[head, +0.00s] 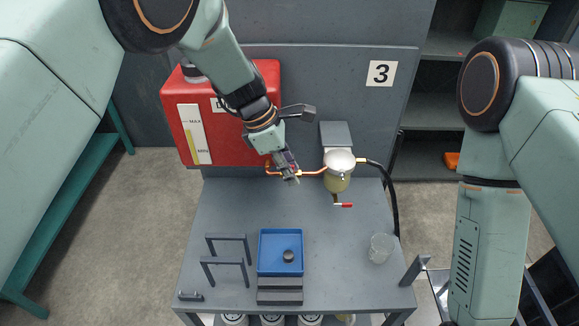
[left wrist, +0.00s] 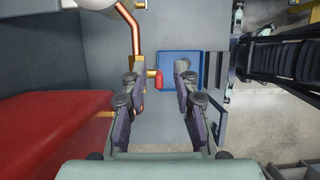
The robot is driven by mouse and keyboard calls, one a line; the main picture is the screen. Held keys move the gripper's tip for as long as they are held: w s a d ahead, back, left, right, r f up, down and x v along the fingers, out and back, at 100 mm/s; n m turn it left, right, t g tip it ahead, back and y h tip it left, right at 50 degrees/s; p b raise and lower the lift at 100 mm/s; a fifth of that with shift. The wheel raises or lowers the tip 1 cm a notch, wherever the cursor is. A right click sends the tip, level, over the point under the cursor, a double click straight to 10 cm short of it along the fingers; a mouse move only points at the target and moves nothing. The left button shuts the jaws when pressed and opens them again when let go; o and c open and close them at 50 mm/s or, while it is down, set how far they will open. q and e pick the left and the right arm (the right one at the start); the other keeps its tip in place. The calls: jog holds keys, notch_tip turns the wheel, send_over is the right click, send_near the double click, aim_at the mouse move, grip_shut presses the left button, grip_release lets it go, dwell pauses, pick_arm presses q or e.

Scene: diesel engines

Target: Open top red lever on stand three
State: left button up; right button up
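Stand three carries the number 3 sign (head: 381,73) on its grey back panel. In the left wrist view a red lever (left wrist: 159,79) sits at a brass fitting below a copper pipe (left wrist: 135,35). It appears between the fingers of my left gripper (left wrist: 158,84), which are apart; I see no contact. In the head view my left gripper (head: 289,178) points down in front of the copper pipe (head: 312,173), beside the red tank (head: 240,139), and hides the pipe's tank end. Another red lever (head: 345,205) shows below the filter bowl (head: 337,182). My right gripper is out of view.
On the stand's table are a blue tray (head: 265,255) with a small dark round part, dark brackets (head: 226,262) at the left and a clear cup (head: 380,248) at the right. A black hose (head: 394,200) runs down the right. The table's middle is clear.

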pick_arm(q)
jog(key=shift+s+d+r, duration=0.1)
jog(key=shift+s+d, duration=0.1)
jog(key=c, duration=0.3)
jog(key=shift+w, duration=0.25)
grip_shut()
jog(key=shift+w+f, duration=0.1)
jog(key=shift+f, duration=0.1)
jog(key=shift+a, duration=0.1)
jog(key=h+b, duration=0.1)
jog(key=h, duration=0.1)
jog(key=a+h+b, duration=0.1)
jog(key=h, duration=0.1)
jog(key=a+h+b, duration=0.1)
jog(key=shift+f+h, duration=0.25)
jog(key=shift+h, duration=0.15)
